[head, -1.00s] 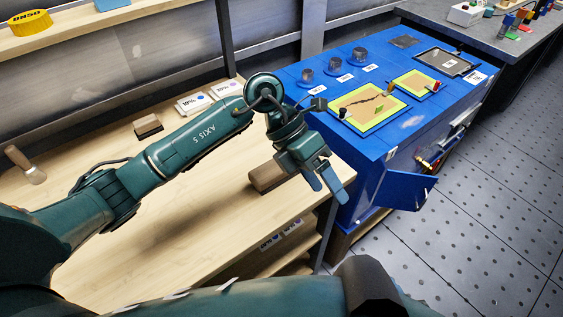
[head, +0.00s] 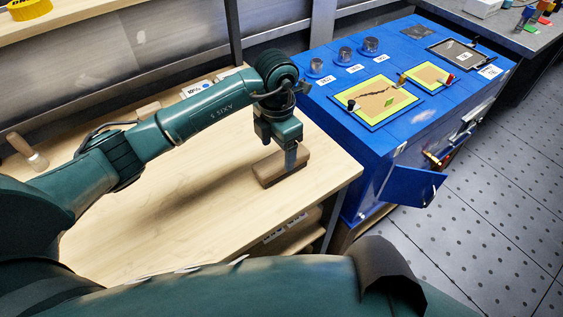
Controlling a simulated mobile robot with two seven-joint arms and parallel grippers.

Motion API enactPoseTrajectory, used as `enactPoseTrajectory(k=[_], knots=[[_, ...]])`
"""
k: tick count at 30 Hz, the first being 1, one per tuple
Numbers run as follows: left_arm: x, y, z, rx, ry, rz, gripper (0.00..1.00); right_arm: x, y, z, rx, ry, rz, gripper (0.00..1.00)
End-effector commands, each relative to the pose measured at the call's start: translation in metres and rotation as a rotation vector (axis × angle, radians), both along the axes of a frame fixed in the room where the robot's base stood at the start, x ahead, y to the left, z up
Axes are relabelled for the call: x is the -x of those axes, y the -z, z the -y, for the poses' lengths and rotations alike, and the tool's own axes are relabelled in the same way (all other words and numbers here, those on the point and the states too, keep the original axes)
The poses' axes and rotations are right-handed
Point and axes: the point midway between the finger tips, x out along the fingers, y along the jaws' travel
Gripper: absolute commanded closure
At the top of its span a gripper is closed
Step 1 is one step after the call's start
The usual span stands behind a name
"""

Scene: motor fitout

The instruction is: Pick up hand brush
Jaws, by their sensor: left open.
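The hand brush (head: 270,171) looks like a brown wooden block with a darker lower edge. It lies on the light wooden bench, near its right end, in the head view. The jaws are open. Part of the brush is hidden behind the fingers, and I cannot tell whether they touch it. My right gripper is not in view.
A blue cabinet (head: 386,135) with framed panels and round knobs stands right of the bench (head: 205,215). Its blue door (head: 411,186) hangs open. The bench front is clear.

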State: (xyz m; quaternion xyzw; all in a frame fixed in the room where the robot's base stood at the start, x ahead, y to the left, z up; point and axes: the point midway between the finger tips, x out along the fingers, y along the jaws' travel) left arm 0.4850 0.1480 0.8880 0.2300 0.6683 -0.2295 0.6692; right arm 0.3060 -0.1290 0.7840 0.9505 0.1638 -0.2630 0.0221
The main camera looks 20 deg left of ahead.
Motion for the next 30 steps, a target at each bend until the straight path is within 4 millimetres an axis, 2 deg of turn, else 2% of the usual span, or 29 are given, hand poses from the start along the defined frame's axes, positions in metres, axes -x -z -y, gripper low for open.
enactPoseTrajectory(k=[6,9,17,30], knots=[[0.0,0.033,0.007,0.0,-0.001,-0.005,0.27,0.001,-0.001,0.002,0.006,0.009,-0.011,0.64],[0.0,0.042,0.007,0.0,0.0,-0.003,0.27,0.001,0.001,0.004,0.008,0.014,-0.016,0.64],[-0.001,0.045,0.006,0.0,0.001,0.0,0.27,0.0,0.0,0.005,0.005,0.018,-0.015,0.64],[-0.001,0.045,0.006,0.001,0.001,-0.001,0.62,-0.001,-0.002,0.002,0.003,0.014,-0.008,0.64]])
